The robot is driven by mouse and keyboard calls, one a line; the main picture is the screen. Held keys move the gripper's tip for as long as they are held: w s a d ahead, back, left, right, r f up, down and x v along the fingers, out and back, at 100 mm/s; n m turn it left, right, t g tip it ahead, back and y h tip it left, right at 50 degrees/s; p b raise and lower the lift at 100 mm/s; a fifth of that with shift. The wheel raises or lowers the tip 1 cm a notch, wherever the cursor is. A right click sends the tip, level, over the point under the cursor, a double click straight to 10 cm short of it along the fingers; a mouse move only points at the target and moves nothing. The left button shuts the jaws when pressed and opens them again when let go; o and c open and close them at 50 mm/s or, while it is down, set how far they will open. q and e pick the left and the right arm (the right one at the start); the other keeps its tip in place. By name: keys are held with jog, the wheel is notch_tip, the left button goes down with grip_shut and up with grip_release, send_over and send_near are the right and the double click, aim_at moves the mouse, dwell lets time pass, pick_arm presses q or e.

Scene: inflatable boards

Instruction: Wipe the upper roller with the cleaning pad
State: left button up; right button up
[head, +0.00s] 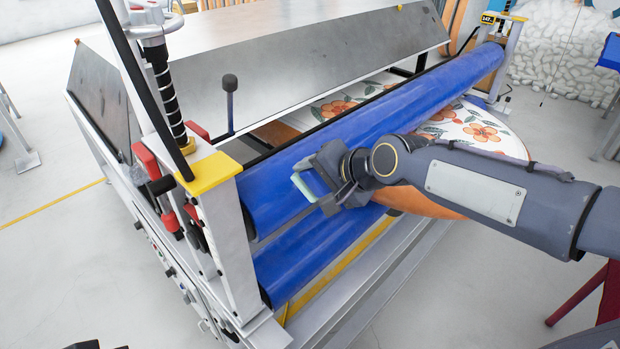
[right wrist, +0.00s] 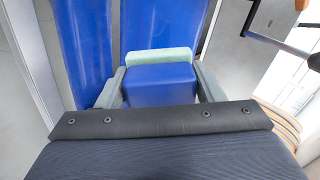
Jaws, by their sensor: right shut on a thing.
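The upper roller (head: 400,115) is a long blue cylinder running from the near left post to the far right post in the head view. A second blue roller (head: 300,256) lies below it. My right gripper (head: 312,190) is shut on the cleaning pad, which has a pale green layer (head: 303,187) and a blue body (right wrist: 160,85). The pad is in front of the upper roller near its left end. In the right wrist view the green layer (right wrist: 158,56) faces a blue roller; I cannot tell whether they touch. Only dark parts, possibly my left gripper, show at the bottom left edge.
A white post with a yellow cap (head: 209,172) stands left of the pad, with red levers beside it. A flower-patterned board (head: 470,127) with an orange edge lies behind and under the upper roller. A grey metal cover (head: 270,65) slopes behind.

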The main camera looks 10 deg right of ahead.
aim_at(327, 187)
jog(key=shift+r, duration=0.1)
jog(key=shift+p+v, duration=0.5)
jog(key=shift+v, duration=1.1)
jog(key=shift+a, duration=0.1)
jog(key=shift+b+x, duration=0.75)
jog(key=shift+x, duration=2.8)
jog(key=shift+b+x, duration=0.4)
jog(key=shift+x, duration=0.6)
